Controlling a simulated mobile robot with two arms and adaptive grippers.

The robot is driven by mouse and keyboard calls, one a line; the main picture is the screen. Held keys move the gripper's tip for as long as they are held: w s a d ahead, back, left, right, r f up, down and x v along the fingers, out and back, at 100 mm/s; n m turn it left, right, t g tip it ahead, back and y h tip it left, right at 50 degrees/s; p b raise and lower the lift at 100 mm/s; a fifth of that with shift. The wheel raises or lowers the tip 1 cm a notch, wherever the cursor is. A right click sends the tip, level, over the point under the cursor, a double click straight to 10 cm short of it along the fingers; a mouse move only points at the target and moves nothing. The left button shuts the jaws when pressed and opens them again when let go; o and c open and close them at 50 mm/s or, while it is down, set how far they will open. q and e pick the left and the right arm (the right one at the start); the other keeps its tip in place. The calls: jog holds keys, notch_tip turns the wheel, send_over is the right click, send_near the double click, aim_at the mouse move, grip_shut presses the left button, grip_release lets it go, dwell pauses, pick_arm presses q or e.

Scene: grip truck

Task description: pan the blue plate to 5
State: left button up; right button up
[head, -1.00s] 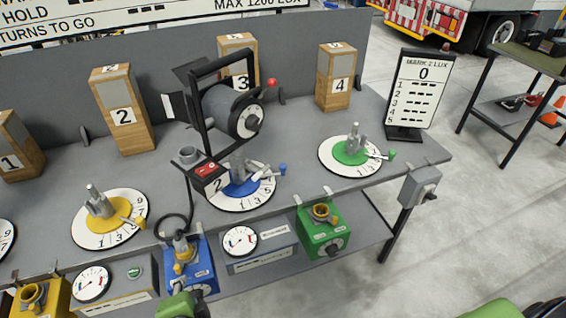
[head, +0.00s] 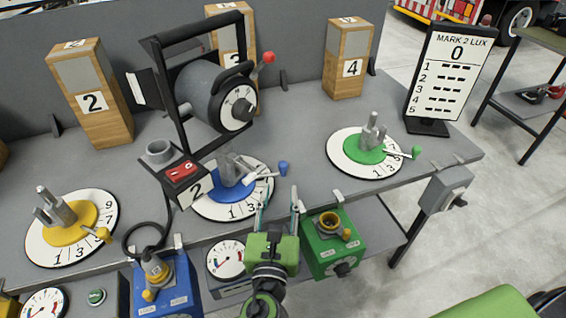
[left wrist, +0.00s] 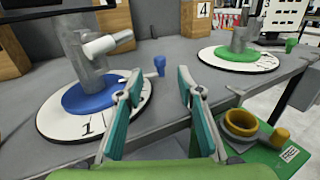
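The blue plate (head: 240,190) lies on a white numbered dial (head: 238,212) at the bench's middle, carrying a grey clamp with a white lever. A knob with a blue handle (head: 283,168) stands at its right side; it also shows in the left wrist view (left wrist: 159,65). I cannot read which number the plate points at. My left gripper (head: 278,204) is open and empty at the bench's front edge, in front and right of the dial. In the left wrist view its teal fingers (left wrist: 158,76) are apart, below the blue knob, touching nothing visible. My right gripper is not in view.
A lamp (head: 218,92) in a black frame stands over the blue plate. A yellow plate (head: 72,220) is left and a green plate (head: 362,152) right. Blue (head: 168,290) and green (head: 335,245) boxes hang at the front edge.

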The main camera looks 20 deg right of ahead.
aim_at(283, 167)
pick_arm(q)
jog(key=x, duration=0.4)
jog(key=shift+w+d, duration=0.1)
jog(key=shift+w, duration=0.15)
jog(key=x, duration=0.5)
jog(key=shift+w+f, duration=0.1)
jog(key=shift+w, duration=0.15)
jog(key=shift+w+d, duration=0.2)
jog(key=shift+w, duration=0.2)
grip_shut()
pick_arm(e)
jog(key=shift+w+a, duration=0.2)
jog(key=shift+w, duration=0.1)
